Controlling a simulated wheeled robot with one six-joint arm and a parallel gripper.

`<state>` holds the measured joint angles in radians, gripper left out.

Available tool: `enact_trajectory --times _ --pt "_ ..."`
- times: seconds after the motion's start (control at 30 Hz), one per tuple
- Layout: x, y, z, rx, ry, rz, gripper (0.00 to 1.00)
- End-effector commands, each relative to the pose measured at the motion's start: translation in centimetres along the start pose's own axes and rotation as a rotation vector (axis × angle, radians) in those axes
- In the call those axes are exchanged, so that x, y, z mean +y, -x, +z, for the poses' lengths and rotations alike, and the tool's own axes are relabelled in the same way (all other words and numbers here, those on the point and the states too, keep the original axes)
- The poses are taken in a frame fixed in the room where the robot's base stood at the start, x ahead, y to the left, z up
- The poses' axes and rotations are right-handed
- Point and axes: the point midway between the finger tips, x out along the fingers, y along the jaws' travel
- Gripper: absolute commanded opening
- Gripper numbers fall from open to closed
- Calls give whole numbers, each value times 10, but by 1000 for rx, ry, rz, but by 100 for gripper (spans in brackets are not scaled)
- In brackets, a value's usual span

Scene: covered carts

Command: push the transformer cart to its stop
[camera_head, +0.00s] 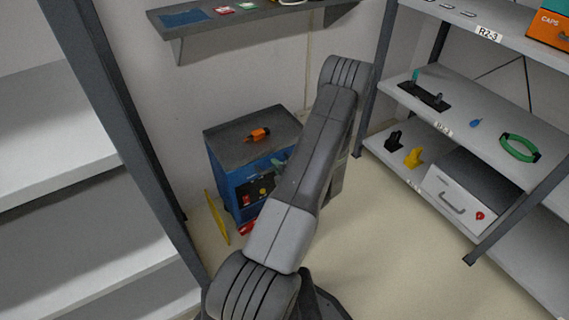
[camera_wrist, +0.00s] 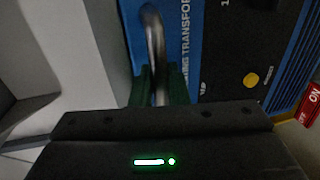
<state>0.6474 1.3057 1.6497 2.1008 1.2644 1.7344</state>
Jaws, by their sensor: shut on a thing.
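The transformer cart (camera_head: 228,143) is a blue cabinet with a dark grey top, standing near the wall left of centre in the head view. In the wrist view its blue front (camera_wrist: 180,30) carries partly cut-off white lettering that includes "TRANSFOR". A metal bar handle (camera_wrist: 153,35) runs down in front of this face. My gripper (camera_wrist: 158,90) has green fingers closed on either side of the bar, shut on the handle. In the head view my arm hides the cart's right side and most of the gripper.
An orange tool (camera_head: 259,134) lies on the cart top. A yellow strip (camera_head: 217,217) and a red thing (camera_head: 247,227) are low beside the cart. Shelving stands left (camera_head: 90,153) and right (camera_head: 470,103); a wall shelf (camera_head: 250,18) hangs above. Floor (camera_head: 390,250) right of my arm is clear.

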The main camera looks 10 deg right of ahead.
Motion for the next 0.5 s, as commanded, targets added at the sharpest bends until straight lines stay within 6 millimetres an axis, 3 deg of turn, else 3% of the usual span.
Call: enact_trajectory --times 0.2,0.5 --pt "-1 0 -34 1 -2 -2 0" --pt "-1 0 -53 -1 0 -1 0"
